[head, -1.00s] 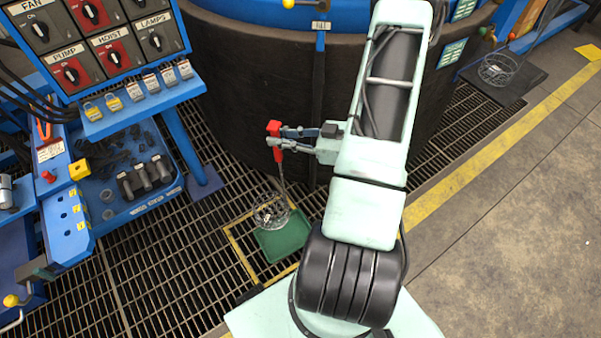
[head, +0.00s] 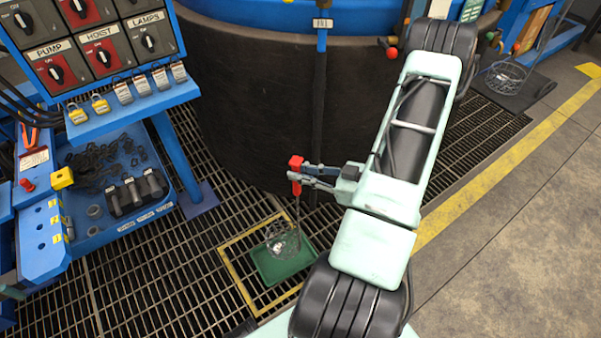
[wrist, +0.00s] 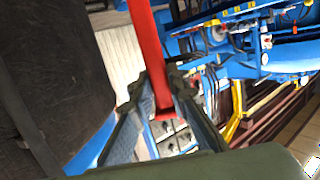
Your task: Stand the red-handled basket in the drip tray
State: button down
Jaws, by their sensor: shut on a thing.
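My gripper (head: 304,174) is shut on the red handle (head: 296,166) of a wire basket. In the wrist view the red handle (wrist: 152,60) runs up between the fingers. The basket (head: 282,240) hangs below on a thin rod, and its round wire body appears over the green drip tray (head: 262,272). The tray lies inside a yellow-outlined square on the grating floor. I cannot tell whether the basket touches the tray. The basket body is not seen in the wrist view.
The dark round furnace wall (head: 250,120) stands just behind my gripper. A blue control bench (head: 140,100) with switches, padlocks and small parts is at the left. Another wire basket (head: 505,77) sits on a dark mat at the upper right. Open floor (head: 520,220) lies to the right.

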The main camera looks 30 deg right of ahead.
aim_at(298, 202)
jog(key=shift+f+b, duration=3.75)
jog(key=shift+f, duration=0.8)
jog(key=shift+w+a, duration=0.25)
jog(key=shift+w, duration=0.2)
jog(key=shift+f, duration=0.15)
jog(key=shift+f+b, duration=1.4)
jog(key=shift+f, duration=1.2)
